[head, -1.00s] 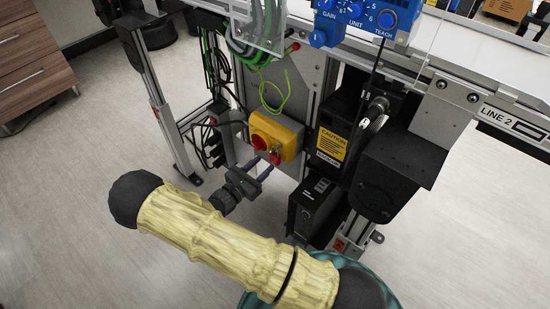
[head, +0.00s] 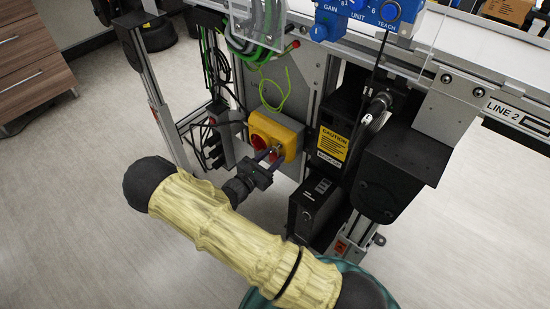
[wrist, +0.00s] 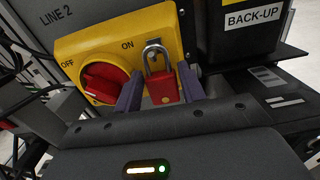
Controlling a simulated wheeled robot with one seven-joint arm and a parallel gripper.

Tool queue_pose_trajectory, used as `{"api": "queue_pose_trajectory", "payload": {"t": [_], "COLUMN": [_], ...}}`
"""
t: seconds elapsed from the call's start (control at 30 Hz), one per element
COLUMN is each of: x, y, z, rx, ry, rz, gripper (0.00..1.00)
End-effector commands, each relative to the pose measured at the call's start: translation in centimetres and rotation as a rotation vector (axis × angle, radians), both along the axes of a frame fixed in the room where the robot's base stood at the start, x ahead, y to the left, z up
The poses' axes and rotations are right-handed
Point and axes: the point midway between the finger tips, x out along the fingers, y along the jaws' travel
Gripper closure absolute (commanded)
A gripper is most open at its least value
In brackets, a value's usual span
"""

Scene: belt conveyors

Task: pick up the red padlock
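The red padlock (wrist: 164,88) hangs by its silver shackle from a small bracket on the yellow switch box (wrist: 120,37), near the ON mark. In the wrist view my gripper (wrist: 161,78) is open, with one dark finger on each side of the padlock's body. I see no clear grip on it; whether a finger touches its side is hard to tell. In the head view my gripper (head: 269,156) reaches up to the yellow box (head: 290,131), and its fingers mostly hide the padlock there.
The red rotary switch (wrist: 103,82) sits close left of the padlock. A black box with a BACK-UP label (wrist: 248,18) stands close on the right. Cables (head: 222,80) hang left of the yellow box. A black unit (head: 314,207) stands below right of it.

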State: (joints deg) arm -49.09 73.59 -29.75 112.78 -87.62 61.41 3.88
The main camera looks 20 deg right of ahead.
Motion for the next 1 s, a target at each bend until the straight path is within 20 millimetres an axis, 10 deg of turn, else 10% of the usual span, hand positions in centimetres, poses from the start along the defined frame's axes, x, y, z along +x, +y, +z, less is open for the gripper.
{"api": "queue_pose_trajectory", "payload": {"t": [0.2,0.67,1.0], "x": [0.0,0.0,-4.4], "y": [0.0,0.0,6.3], "z": [0.0,1.7,1.8], "rx": [0.0,0.001,0.001], "ry": [0.0,-0.001,0.0], "rz": [0.0,0.0,0.007], "gripper": [0.9,0.9,0.9]}}
